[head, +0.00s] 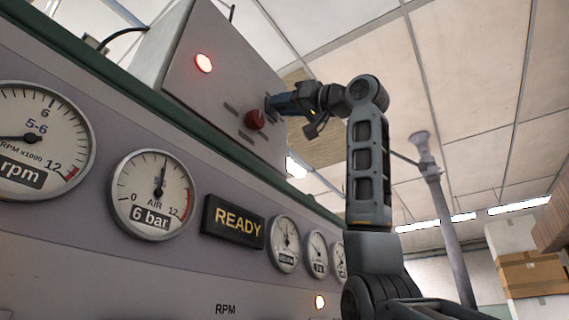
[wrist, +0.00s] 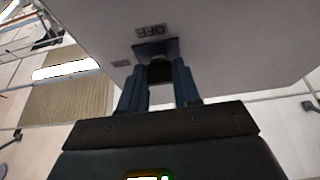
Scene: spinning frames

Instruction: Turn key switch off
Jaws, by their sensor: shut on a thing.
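The key switch sits on the slanted face of a grey control box (head: 222,80). In the wrist view the key switch (wrist: 158,70) is a dark block in front of a dark plate, between the two blue-grey fingers of my gripper (wrist: 158,88). An upside-down OFF label (wrist: 150,31) is on the panel beside the plate. In the head view my gripper (head: 277,104) reaches the right edge of the box face and is shut on the key switch, which it mostly hides there. I cannot tell the key's exact angle.
A lit red lamp (head: 203,62) and a red knob (head: 255,120) are on the same box face, the knob close left of my gripper. Below, a console carries several gauges, including an air gauge (head: 153,192), and a READY sign (head: 233,222). Open room lies right of my arm.

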